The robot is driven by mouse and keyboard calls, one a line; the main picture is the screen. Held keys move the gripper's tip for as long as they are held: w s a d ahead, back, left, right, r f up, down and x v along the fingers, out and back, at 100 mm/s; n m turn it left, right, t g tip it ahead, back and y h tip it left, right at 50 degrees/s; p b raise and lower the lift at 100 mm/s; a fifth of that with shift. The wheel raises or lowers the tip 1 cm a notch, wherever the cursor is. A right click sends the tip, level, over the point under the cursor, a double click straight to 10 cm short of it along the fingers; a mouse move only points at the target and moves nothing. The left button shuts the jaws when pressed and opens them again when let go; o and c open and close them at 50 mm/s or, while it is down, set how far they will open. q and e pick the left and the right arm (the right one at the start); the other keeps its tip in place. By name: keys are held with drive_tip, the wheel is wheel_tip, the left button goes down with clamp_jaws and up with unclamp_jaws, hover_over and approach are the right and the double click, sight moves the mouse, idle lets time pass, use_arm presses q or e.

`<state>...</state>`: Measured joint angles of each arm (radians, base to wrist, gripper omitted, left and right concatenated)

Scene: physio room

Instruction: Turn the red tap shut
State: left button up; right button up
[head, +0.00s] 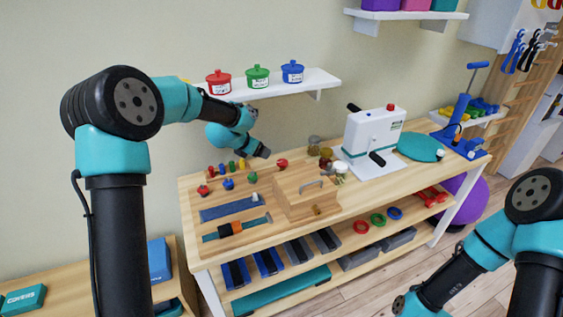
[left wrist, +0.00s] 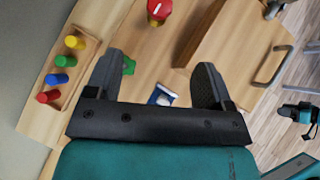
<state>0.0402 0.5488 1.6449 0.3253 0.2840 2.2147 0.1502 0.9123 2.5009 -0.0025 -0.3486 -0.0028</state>
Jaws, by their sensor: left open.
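The red tap (head: 282,163) stands on the wooden bench top, just right of my left gripper (head: 264,152) in the head view. In the left wrist view, the red tap (left wrist: 159,10) is at the top edge, partly cut off, with a pale bar on its round top. My left gripper (left wrist: 160,85) is open and empty. Its fingers are above the bench and apart from the tap. My right gripper (head: 402,304) is low at the bottom edge of the head view, far from the tap; its jaws are unclear.
A peg rack (left wrist: 62,67) with coloured pegs stands near the wall. Small green (left wrist: 128,66) and blue (left wrist: 162,96) pieces lie below the left fingers. A wooden box (head: 306,196) with a handle stands right of them. A white machine (head: 372,135) is further right.

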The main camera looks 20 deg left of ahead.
sight(282, 161)
use_arm(q)
drive_tip(key=x, duration=1.7)
drive_tip(key=shift+w+d, duration=0.1)
drive_tip(key=shift+d, duration=0.1)
drive_tip(key=c, duration=0.9)
drive_tip(key=shift+m+h, duration=0.5)
drive_tip(key=shift+m, duration=0.1)
drive_tip(key=m+g+h, duration=0.1)
drive_tip(key=m, duration=0.1)
drive_tip(key=m+g+h, duration=0.1)
drive_tip(key=m+g, duration=0.1)
drive_tip(key=shift+w+a+m+h, duration=0.15)
drive_tip(key=shift+m+h, duration=0.15)
drive_tip(key=shift+m, duration=0.1)
drive_tip(key=m+g+h, duration=0.1)
drive_tip(key=m+g, duration=0.1)
drive_tip(key=m, duration=0.1)
drive_tip(key=shift+f+g, duration=0.1)
drive_tip(key=shift+g, duration=0.2)
drive_tip(key=shift+w+m+g, duration=0.1)
drive_tip(key=shift+m+g, duration=0.9)
drive_tip(key=shift+m, duration=0.6)
drive_tip(key=shift+m+g, duration=0.4)
